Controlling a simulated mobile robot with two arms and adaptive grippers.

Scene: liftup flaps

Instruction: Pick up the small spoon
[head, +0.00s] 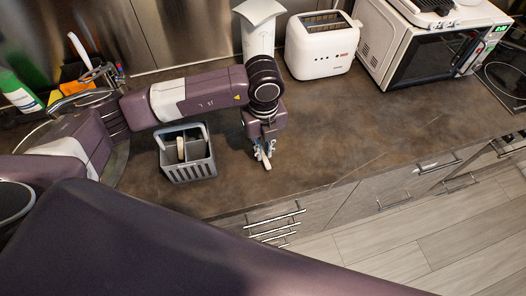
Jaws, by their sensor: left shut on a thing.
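My left gripper (263,152) points down above the worktop, near its front edge and right of a grey utensil caddy. It is shut on a small pale, thin piece (267,164), which I take to be the small spoon. Only its light end shows between and below the fingers; the rest is hidden, and its bowl cannot be made out. I cannot tell whether it touches the worktop. My right gripper is not in view.
The grey caddy (189,172) with a handle and upright utensils stands left of the gripper. A white toaster (321,48), a white paper-towel-like stand (259,30) and a microwave (425,50) stand behind. The worktop (350,125) to the right is clear. Drawers with bar handles lie below its front edge.

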